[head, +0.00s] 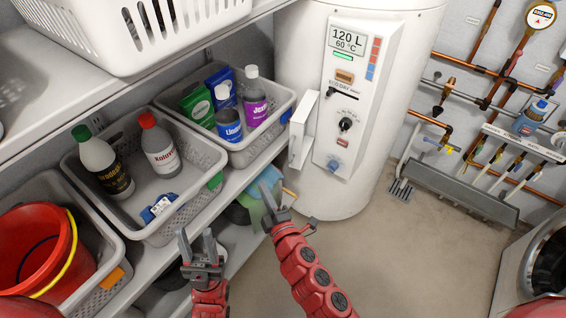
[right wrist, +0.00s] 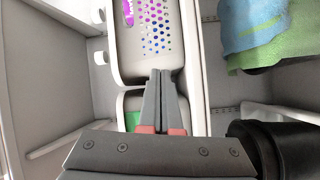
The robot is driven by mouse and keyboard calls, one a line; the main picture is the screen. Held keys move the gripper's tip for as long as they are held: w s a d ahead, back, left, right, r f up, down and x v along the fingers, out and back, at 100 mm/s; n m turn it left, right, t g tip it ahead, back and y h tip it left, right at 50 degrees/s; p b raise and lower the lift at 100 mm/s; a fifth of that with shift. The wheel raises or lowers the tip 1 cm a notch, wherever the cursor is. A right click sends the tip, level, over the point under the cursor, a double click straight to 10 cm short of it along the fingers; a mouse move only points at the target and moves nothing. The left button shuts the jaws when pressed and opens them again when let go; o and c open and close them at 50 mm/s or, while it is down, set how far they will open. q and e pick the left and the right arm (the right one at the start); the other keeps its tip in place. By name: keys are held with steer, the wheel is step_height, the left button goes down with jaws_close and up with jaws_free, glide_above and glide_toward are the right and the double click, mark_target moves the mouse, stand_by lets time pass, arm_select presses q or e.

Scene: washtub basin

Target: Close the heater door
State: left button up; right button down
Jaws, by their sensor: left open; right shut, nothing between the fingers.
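The white water heater (head: 400,60) stands at the back centre, with a control panel showing "120 L 60 °C". Its small white door (head: 303,130) stands open, swung out to the left of the panel and exposing the knobs. My right gripper (head: 268,193) is shut and empty, below and left of the door and apart from it in the head view. Its closed fingers also show in the right wrist view (right wrist: 165,85). My left gripper (head: 196,240) is open and empty, lower left in front of the shelf. I cannot surely identify the door in the right wrist view.
A grey basket (head: 215,152) with bottles and another basket (head: 75,165) with bottles sit on the shelf left of the heater. A red bucket (head: 35,250) is at far left. Blue and green cloth (head: 262,185) lies below the shelf. The floor before the heater is clear.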

mark_target(290, 161)
steer(key=w+d+r+t+h+p, duration=0.1)
steer(key=w+d+h, duration=0.3)
steer(key=w, duration=0.6)
steer(key=shift+w+d+h, duration=0.3)
steer(key=shift+w+d, duration=0.1)
steer(key=shift+d, duration=0.3)
steer(key=shift+r, duration=0.1)
steer(key=shift+s+d, duration=0.1)
steer(key=shift+d, duration=0.05)
steer(key=shift+s+d+y+p, duration=0.3)
steer(key=shift+d+y, duration=0.2)
steer(key=shift+y, duration=0.1)
steer(key=shift+d+n, duration=0.15)
steer(key=shift+n, duration=0.15)
